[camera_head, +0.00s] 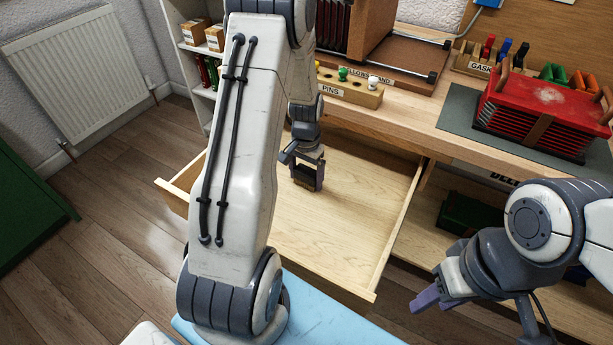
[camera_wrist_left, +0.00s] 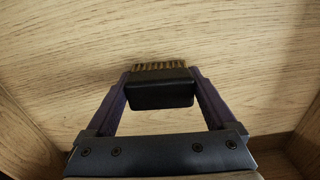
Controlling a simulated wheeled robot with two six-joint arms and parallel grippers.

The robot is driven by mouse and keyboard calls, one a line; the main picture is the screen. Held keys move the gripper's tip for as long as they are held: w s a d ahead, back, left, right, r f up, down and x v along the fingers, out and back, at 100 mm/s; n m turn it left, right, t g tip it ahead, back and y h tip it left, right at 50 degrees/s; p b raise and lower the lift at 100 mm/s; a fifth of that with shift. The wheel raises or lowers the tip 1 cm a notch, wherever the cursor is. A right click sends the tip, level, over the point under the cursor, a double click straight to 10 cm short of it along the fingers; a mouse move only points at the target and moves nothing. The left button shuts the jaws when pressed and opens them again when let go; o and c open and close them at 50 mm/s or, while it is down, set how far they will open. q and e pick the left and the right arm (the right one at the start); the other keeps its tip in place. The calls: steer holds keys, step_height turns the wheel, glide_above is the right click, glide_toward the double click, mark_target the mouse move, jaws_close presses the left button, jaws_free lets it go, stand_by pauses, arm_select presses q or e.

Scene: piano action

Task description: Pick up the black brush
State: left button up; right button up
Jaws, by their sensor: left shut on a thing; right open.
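The black brush (camera_wrist_left: 160,91) has a black block body and tan bristles, and it sits between the two fingers of my left gripper (camera_wrist_left: 160,84) in the left wrist view. My left gripper is shut on it. In the head view my left gripper (camera_head: 307,176) is inside the open wooden drawer (camera_head: 345,225), with the brush a small dark shape (camera_head: 303,184) at its fingertips. I cannot tell whether the brush touches the drawer floor. My right gripper (camera_head: 432,298) is open and empty at the lower right, outside the drawer.
The workbench (camera_head: 410,130) above the drawer holds a pins block (camera_head: 350,90) and a red bellows-like piece (camera_head: 540,110) on a dark mat. A green box (camera_head: 465,212) sits on the shelf below. A radiator (camera_head: 75,70) is at the left wall. The rest of the drawer is bare.

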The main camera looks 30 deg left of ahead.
mark_target(306, 171)
arm_select(q)
step_height(306, 171, up, 5)
steer(key=shift+f+p, duration=0.15)
steer(key=shift+p, duration=0.55)
steer(key=s+d+r+p, duration=0.1)
steer(key=d+r, duration=0.5)
steer(key=d, duration=0.5)
steer(key=shift+s+d, duration=0.3)
steer(key=shift+s, duration=0.05)
steer(key=shift+r, duration=0.1)
